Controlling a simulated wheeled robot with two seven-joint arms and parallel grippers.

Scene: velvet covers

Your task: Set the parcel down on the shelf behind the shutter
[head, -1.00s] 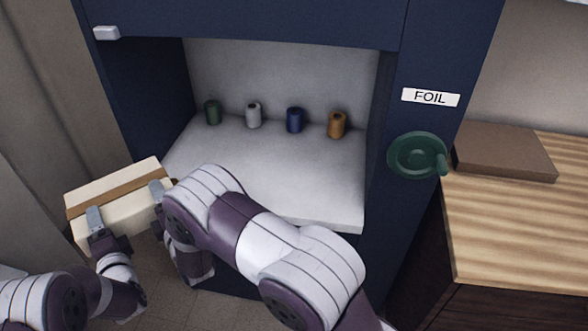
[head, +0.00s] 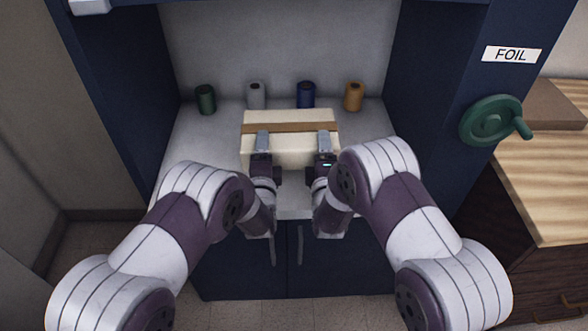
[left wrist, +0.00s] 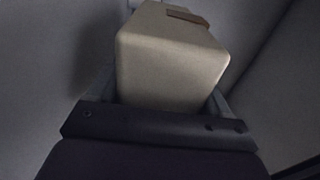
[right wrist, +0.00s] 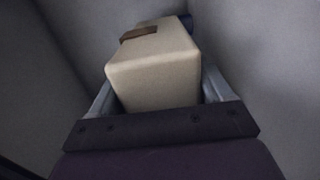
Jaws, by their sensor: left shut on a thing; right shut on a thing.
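The parcel (head: 290,121), a cream box with a brown band, is inside the opening, over the middle of the pale shelf (head: 192,150). It looks level; I cannot tell whether its underside touches the shelf. My left gripper (head: 262,142) is shut on the left part of its near side. My right gripper (head: 323,142) is shut on the right part. The parcel also shows between the fingers in the left wrist view (left wrist: 165,65) and the right wrist view (right wrist: 155,75). The shutter is raised; only a bit near its white handle (head: 90,5) shows at top left.
Several spools stand along the back of the shelf: green (head: 205,99), grey (head: 256,95), blue (head: 306,94) and orange (head: 354,96). Navy side walls (head: 425,75) bound the opening. A green handwheel (head: 488,122) sits below the FOIL label (head: 512,55). A wooden counter (head: 550,180) is at right.

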